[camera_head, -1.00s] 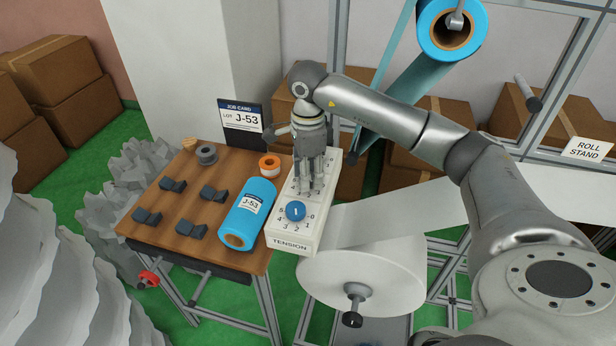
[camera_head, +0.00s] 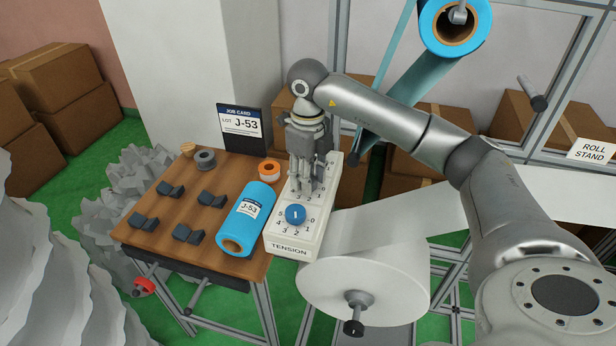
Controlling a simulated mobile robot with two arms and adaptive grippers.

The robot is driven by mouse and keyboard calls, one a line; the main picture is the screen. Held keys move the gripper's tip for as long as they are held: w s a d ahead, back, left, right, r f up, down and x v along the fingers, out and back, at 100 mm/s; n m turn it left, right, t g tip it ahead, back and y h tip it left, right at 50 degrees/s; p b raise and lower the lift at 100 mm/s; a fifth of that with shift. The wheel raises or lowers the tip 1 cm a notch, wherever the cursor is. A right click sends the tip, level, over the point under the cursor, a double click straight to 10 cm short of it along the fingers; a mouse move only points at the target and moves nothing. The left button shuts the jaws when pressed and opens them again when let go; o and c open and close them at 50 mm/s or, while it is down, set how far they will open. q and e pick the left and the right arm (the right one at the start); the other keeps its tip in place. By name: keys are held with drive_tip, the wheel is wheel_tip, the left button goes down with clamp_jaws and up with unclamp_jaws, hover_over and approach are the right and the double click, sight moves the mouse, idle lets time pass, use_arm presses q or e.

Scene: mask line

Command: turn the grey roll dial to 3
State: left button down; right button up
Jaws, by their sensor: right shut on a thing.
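The white tension box (camera_head: 278,236) stands at the right end of the wooden table. A blue dial (camera_head: 295,214) with a number scale around it sits on its front part. My right gripper (camera_head: 307,190) points down over the box behind the blue dial. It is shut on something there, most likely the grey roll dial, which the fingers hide. Only parts of the scale around that spot show, and I cannot read its setting. My left gripper is not in view.
A blue roll labelled J-53 (camera_head: 246,220) lies just left of the box. Several dark clips (camera_head: 188,233), a grey tape roll (camera_head: 205,159) and an orange tape roll (camera_head: 269,170) lie on the table (camera_head: 215,263). A large white roll (camera_head: 375,270) hangs right of the box.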

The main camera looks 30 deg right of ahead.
drive_tip(key=shift+r+m, duration=0.1)
drive_tip(key=shift+m, duration=0.7)
drive_tip(key=o, duration=1.1)
drive_tip(key=shift+c, duration=0.2)
wheel_tip(320, 180, up, 12)
idle(0.5)
